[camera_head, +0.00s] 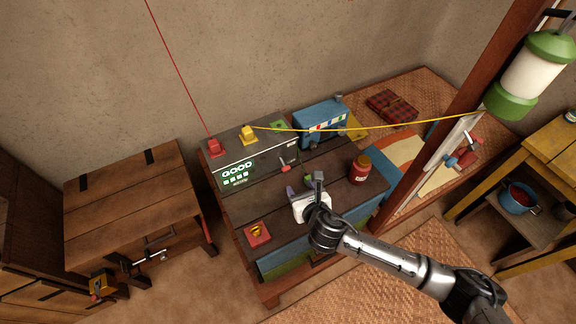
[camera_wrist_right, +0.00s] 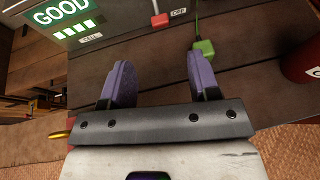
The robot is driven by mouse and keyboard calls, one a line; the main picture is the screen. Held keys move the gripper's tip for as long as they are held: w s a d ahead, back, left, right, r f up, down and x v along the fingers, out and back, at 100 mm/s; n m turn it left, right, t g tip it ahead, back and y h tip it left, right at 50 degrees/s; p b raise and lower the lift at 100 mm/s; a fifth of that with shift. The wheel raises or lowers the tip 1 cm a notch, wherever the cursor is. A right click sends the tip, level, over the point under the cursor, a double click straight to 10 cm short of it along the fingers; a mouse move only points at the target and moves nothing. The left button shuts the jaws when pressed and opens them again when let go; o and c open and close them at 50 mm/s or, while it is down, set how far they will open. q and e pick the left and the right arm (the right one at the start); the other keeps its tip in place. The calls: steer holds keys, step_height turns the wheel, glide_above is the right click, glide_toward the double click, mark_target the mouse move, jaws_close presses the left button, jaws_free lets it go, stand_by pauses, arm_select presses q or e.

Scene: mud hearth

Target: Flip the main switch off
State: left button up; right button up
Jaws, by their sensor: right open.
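The main switch appears to be the small lever with a red handle (camera_head: 286,168) on the front of the grey panel box (camera_head: 258,164). In the right wrist view its red end (camera_wrist_right: 160,20) shows at the top, beside a small label, with its upper part cut off. My right gripper (camera_head: 299,188) is over the dark wooden chest top, in front of the lever and apart from it. Its two purple fingers (camera_wrist_right: 161,70) are spread with nothing between them. In the wrist view the lever lies beyond the fingertips, roughly between them. My left gripper is not in view.
A green connector (camera_wrist_right: 203,48) with a green wire lies just beyond the right fingertip. A red jar (camera_head: 360,172) stands to the right. A blue box (camera_head: 318,126) is behind. A red block with a yellow piece (camera_head: 257,235) sits at the left front. A yellow cable (camera_head: 400,126) crosses above.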

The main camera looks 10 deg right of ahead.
mark_target(285, 166)
steer(key=w+a+f+b, duration=0.1)
steer(key=w, duration=0.2)
steer(key=w+a+f+n, duration=0.1)
steer(key=w+f, duration=0.1)
steer(key=w, duration=0.1)
steer(key=w+a+f+n+b, duration=0.1)
steer(key=w, duration=0.3)
steer(key=shift+w+f+b, duration=0.1)
steer(key=shift+f+b, duration=0.15)
steer(key=shift+b, duration=0.05)
steer(key=shift+x, duration=1.1)
steer(key=shift+c, duration=0.5)
